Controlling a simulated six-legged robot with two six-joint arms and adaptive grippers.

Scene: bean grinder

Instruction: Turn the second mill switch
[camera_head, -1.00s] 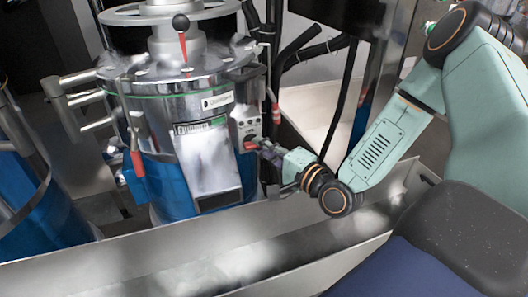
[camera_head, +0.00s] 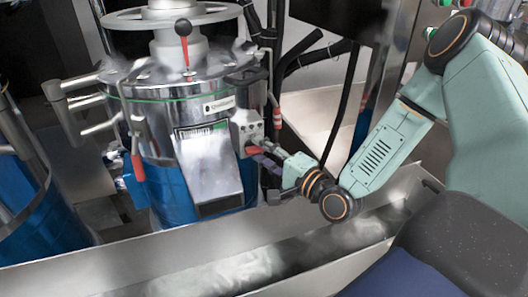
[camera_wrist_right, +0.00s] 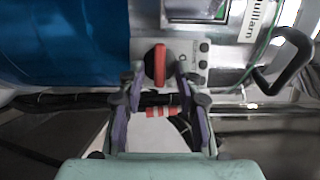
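The mill (camera_head: 186,115), a steel drum with a blue lower body, stands left of centre in the head view. On its right side is a grey control box (camera_head: 240,128) with a red switch (camera_head: 252,150). In the right wrist view the switch (camera_wrist_right: 160,66) is a red bar on a dark round knob, its bar upright in the picture. My right gripper (camera_head: 265,161) is at the switch. In the wrist view its fingers (camera_wrist_right: 160,78) are apart, one on each side of the knob; contact is unclear. My left gripper is not in view.
A steel trough (camera_head: 150,254) runs along the front, below my right arm. Black hoses (camera_head: 300,48) hang behind the control box. A black curved handle (camera_wrist_right: 290,62) is on the right in the wrist view. Part of another blue drum (camera_head: 45,220) stands at the left edge.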

